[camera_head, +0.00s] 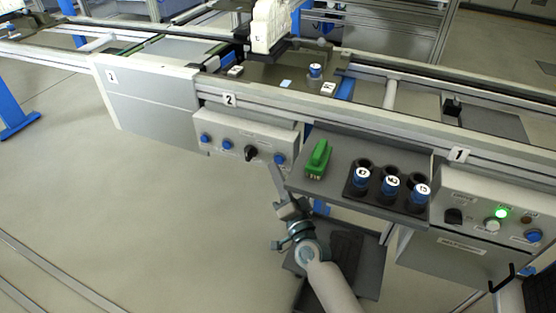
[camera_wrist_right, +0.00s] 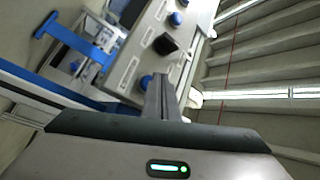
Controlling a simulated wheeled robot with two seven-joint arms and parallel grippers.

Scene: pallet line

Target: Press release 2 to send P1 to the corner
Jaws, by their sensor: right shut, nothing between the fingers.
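The station 2 control box (camera_head: 240,140) hangs below the conveyor, with two blue buttons at its left, a black knob (camera_head: 251,153) and a blue button (camera_head: 279,159) at its right end. Its labels are too small to read. My right gripper (camera_head: 274,172) is shut and empty, its tips just below the right-end button. In the wrist view the shut fingers (camera_wrist_right: 160,90) overlap the picture beside this button (camera_wrist_right: 147,82); I cannot tell whether they touch. My left gripper is out of view.
The station 1 box (camera_head: 480,205) with a lit green light is further right. Open floor (camera_head: 130,220) lies at left.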

